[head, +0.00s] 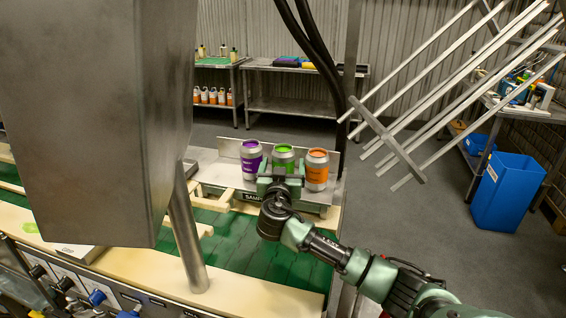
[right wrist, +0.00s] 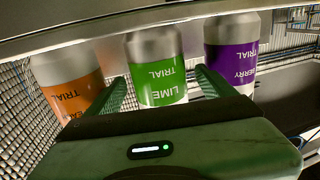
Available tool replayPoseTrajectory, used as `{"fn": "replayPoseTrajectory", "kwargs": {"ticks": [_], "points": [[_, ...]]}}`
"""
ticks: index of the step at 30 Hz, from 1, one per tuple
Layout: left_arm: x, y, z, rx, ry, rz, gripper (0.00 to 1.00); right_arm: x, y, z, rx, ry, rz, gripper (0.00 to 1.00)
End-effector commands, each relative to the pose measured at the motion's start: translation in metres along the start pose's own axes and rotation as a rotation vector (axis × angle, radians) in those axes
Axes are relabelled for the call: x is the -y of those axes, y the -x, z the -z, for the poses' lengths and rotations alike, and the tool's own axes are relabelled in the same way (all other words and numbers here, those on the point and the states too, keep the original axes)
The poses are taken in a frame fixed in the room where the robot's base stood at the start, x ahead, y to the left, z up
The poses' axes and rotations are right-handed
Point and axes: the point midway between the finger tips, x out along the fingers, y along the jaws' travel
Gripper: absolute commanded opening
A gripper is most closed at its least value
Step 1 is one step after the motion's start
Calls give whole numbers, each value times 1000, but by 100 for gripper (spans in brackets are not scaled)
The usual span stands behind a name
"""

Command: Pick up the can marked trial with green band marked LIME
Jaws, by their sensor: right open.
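The green-banded can marked LIME TRIAL (head: 284,152) stands in the middle of a row of three silver cans on a metal tray. In the right wrist view, the LIME can (right wrist: 158,75) appears upside down, with its green band towards my gripper. My right gripper (head: 281,168) is open in front of it and hides its lower part in the head view. Its fingertips (right wrist: 161,78) flank the green band, with visible gaps; I cannot tell how deep the can sits between them. My left gripper is not in view.
A purple-banded can (head: 251,160) and an orange-banded TRIAL can (head: 317,172) stand close on either side. The tray (head: 212,172) has a raised back wall. A large grey machine housing (head: 100,110) fills the left. Sloping metal bars (head: 450,90) hang at upper right.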

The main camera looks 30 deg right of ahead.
Motion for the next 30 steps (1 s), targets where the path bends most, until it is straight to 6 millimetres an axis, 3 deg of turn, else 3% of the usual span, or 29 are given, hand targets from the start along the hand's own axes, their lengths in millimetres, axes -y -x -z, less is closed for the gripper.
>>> {"fn": "replayPoseTrajectory", "kwargs": {"ticks": [5, 12, 14, 15, 23, 30], "points": [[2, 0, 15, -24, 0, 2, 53, 0, 0, -1, 0, 0, 1, 84], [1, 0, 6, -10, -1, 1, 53, 0, 0, -1, 0, 0, 1, 20], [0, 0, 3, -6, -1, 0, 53, 0, 0, -1, 0, 0, 1, 4], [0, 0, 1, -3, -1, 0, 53, 0, 0, 1, -3, -1, 1, 0], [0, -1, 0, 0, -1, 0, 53, 0, 0, 2, -3, -2, 1, 0], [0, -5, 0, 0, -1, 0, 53, 1, 0, 24, -5, -5, 2, 0]]}}
